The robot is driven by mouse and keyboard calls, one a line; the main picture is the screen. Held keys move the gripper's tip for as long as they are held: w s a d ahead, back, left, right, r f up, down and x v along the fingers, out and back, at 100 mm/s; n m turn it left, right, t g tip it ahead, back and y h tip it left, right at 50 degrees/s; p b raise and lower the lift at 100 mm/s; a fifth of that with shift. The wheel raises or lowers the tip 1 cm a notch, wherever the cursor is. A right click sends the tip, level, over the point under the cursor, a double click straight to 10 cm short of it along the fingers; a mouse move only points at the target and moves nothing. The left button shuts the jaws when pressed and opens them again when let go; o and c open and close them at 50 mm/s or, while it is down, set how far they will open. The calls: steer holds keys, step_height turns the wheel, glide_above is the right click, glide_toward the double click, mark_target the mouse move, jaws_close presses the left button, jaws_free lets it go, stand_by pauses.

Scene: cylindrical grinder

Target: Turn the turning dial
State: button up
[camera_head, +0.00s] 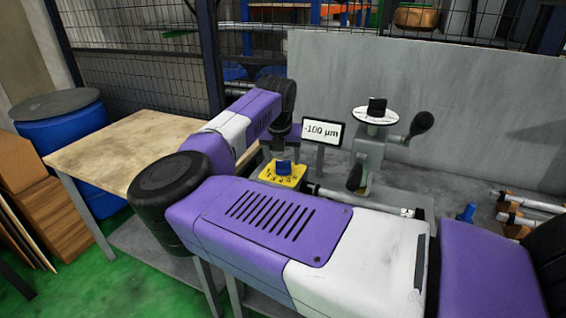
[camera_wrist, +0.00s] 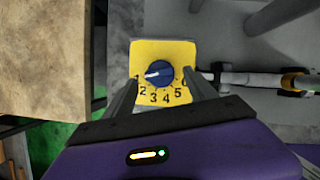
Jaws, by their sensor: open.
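The turning dial is a blue round knob (camera_wrist: 159,74) with a white pointer line, on a yellow plate (camera_wrist: 172,50) numbered 1 to 6. In the wrist view its pointer is toward the left, near the 1. The knob (camera_head: 283,167) and plate (camera_head: 291,181) also show in the head view, below the small screen. My gripper (camera_wrist: 163,92) is open, its two dark fingers on either side of the knob in the wrist view, with gaps between fingers and knob. I cannot tell their exact height above the plate. In the head view the fingers are mostly hidden.
A screen (camera_head: 323,132) reading -100 µm stands behind the dial. A grinder part with a white disc (camera_head: 376,116) and a black-knobbed crank (camera_head: 421,123) is to its right. A wooden table (camera_head: 120,143) is at left, and a grey panel (camera_head: 440,90) stands behind.

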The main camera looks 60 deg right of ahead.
mark_target(283, 162)
steer(key=shift+x, duration=1.7)
steer(key=c, duration=1.3)
